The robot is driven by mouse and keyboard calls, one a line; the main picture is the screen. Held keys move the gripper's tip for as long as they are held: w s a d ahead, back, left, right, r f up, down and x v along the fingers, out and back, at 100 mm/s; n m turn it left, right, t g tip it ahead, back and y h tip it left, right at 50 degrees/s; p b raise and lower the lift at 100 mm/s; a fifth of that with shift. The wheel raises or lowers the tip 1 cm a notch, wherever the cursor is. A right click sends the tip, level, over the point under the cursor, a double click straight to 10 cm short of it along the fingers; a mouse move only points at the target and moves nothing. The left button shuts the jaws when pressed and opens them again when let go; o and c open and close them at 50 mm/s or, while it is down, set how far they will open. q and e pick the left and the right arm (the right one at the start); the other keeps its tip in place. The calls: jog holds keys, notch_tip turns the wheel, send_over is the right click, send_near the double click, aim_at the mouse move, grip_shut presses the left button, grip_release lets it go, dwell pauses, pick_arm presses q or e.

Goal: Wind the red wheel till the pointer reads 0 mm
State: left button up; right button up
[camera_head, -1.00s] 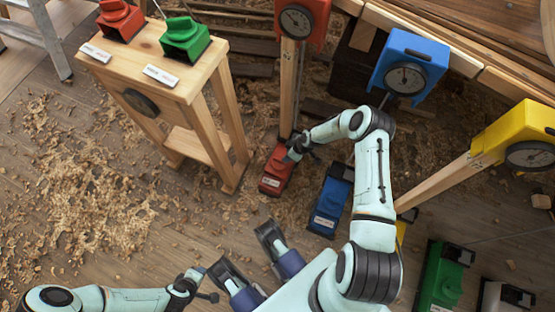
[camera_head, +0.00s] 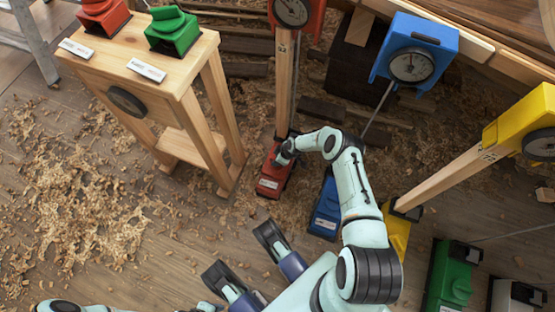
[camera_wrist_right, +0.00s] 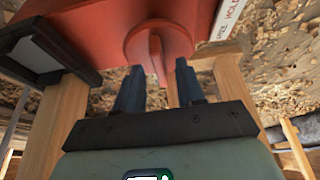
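A red box (camera_head: 270,183) with a white label sits on the floor at the foot of a wooden post. A red housing with a round dial (camera_head: 291,11) tops that post; its pointer is too small to read. My right gripper (camera_head: 281,157) is at the red box. In the right wrist view the red wheel (camera_wrist_right: 156,42) shows as a disc with an upright fin. The right gripper's two fingers (camera_wrist_right: 158,82) stand apart, one each side of the fin, with gaps visible.
A blue box (camera_head: 326,207) stands just right of the red one, under a blue dial housing (camera_head: 437,48). A yellow dial housing (camera_head: 512,125) and a green box (camera_head: 449,280) are farther right. A wooden stand (camera_head: 213,52) with red and green units is left. Shavings cover the floor.

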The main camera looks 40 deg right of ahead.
pick_arm(q)
jog(key=shift+s, duration=0.1)
pick_arm(e)
grip_shut()
pick_arm(q)
jog(key=shift+w+r, duration=0.1)
jog(key=shift+w, duration=0.1)
